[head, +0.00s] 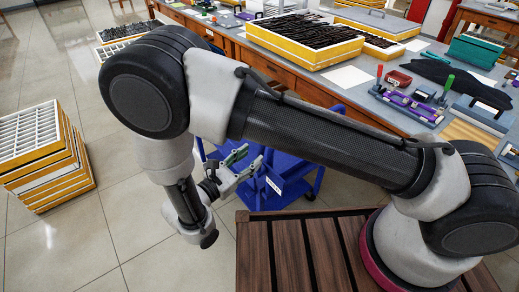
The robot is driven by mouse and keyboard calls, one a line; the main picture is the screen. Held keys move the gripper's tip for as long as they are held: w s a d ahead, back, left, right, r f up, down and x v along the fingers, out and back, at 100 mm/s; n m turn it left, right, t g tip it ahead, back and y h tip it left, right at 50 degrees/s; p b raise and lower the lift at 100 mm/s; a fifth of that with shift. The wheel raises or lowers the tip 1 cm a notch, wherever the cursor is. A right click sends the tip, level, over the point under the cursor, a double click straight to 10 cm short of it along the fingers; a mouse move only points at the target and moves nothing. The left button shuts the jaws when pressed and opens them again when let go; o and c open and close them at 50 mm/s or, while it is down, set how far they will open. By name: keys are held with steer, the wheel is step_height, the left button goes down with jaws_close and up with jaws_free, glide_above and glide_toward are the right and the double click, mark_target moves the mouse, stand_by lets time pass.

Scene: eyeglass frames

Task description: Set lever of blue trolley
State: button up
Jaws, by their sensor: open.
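The blue trolley (291,187) stands on the tiled floor in the middle of the head view, beside the workbench. My arm passes in front of it and hides much of its upper part. My gripper (250,163) is open and empty, at the trolley's left side in the picture. I cannot tell whether its fingers touch the trolley. A small white label shows on the trolley's near blue face. I cannot make out the lever; it is hidden or too small to tell.
A long workbench (345,97) holds yellow trays of dark frames (300,52) and several tools. A stack of yellow-and-white trays (45,160) stands on the floor at left. A brown slatted surface (300,250) lies below my arm. Floor left of the trolley is clear.

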steer(key=x, duration=0.6)
jaws_close()
